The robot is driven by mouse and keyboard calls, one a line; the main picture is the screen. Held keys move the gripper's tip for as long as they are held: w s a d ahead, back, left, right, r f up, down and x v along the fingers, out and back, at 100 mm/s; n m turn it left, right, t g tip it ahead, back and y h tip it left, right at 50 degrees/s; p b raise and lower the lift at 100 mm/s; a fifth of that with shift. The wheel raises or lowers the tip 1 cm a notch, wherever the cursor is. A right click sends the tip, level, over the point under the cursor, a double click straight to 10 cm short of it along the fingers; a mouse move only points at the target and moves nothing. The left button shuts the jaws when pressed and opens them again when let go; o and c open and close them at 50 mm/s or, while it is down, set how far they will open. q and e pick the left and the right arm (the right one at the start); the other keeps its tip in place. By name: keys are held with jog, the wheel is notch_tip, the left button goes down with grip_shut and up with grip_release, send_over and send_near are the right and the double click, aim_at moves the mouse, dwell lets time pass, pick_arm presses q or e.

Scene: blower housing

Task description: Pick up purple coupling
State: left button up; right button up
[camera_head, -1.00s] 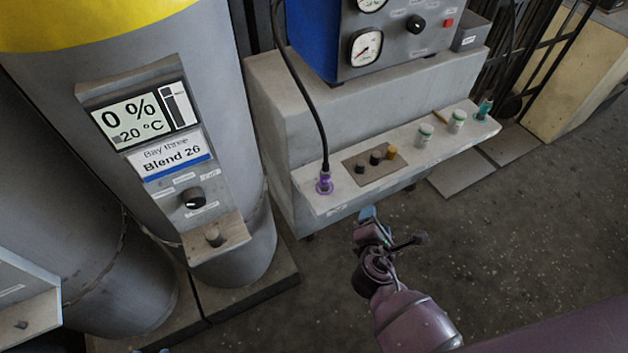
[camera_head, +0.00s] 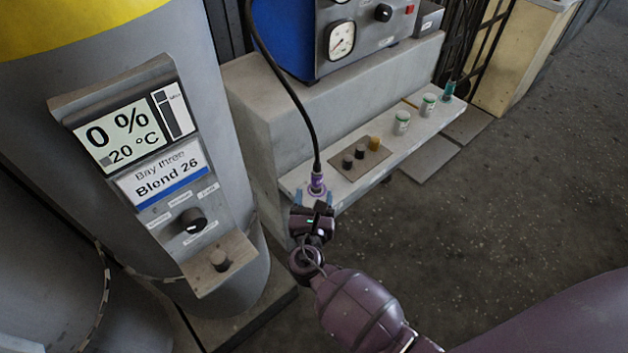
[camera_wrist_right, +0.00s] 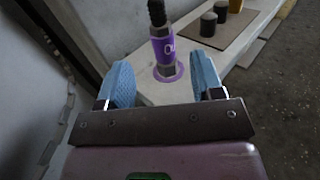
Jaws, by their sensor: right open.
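The purple coupling (camera_head: 317,186) stands upright near the left end of the pale ledge (camera_head: 350,195), with a black hose running up from its top. In the right wrist view the purple coupling (camera_wrist_right: 163,50) shows ahead of the fingers, roughly midway between them, with a purple ring at its foot. My right gripper (camera_head: 314,200) is just in front of the coupling in the head view. Its two blue-padded fingers (camera_wrist_right: 163,85) are open with nothing between them at the tips that I can see held. My left gripper is not in view.
A grey tank with a display panel (camera_head: 140,150) is at left. The black hose (camera_head: 290,85) hangs above.

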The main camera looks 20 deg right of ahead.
aim_at(317, 181)
jog(key=x, duration=0.4)
jog(key=shift+w+d+f, duration=0.1)
jog(key=shift+w+d, duration=0.05)
jog(key=x, duration=0.2)
jog(key=f+b+x, duration=0.1)
jog(key=x, duration=0.1)
jog(key=shift+d+b, duration=0.1)
jog(key=shift+b, duration=0.2)
jog(key=shift+w+d+r, duration=0.15)
jog(key=shift+w+r, duration=0.05)
jog(key=shift+w, duration=0.2)
jog(key=shift+r, duration=0.1)
jog(key=c, duration=1.1)
